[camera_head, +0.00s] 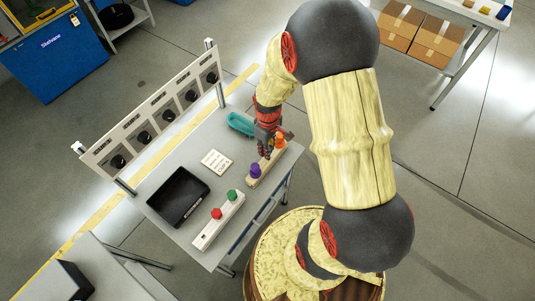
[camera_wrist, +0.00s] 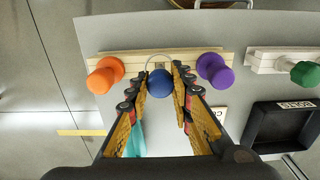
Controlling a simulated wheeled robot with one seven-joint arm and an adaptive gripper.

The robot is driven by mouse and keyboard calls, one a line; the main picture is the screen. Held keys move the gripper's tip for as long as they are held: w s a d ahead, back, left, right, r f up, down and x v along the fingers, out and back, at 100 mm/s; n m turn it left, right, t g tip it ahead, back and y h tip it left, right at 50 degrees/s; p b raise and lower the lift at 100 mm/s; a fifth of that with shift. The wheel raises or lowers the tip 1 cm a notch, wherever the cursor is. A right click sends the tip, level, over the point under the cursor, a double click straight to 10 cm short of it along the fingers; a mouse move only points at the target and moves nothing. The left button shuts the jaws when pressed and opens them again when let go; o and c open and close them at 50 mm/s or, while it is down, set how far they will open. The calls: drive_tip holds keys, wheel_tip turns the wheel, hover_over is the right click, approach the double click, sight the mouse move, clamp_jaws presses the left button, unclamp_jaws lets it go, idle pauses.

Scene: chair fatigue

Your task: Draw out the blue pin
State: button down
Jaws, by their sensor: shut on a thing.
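The blue pin (camera_wrist: 160,84) has a round blue head. In the wrist view it stands between the fingers of my gripper (camera_wrist: 165,88), which is shut on it. The pin sits over the middle of a pale wooden block (camera_wrist: 140,65), with an orange pin (camera_wrist: 105,75) at one end and a purple pin (camera_wrist: 214,69) at the other. In the head view my gripper (camera_head: 266,148) is over the block (camera_head: 266,166), between the orange pin (camera_head: 280,142) and the purple pin (camera_head: 255,170). It hides the blue pin there. I cannot tell how deep the pin's shaft sits.
A block with red (camera_head: 216,213) and green knobs (camera_head: 232,195) lies at the table's near edge. A panel with black knobs (camera_head: 150,120) stands behind.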

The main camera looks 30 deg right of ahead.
drive_tip(key=shift+r+p, duration=0.5)
drive_tip(key=shift+r, duration=0.2)
drive_tip(key=shift+r, duration=0.2)
drive_tip(key=shift+r+p, duration=1.7)
drive_tip(key=shift+r, duration=0.2)
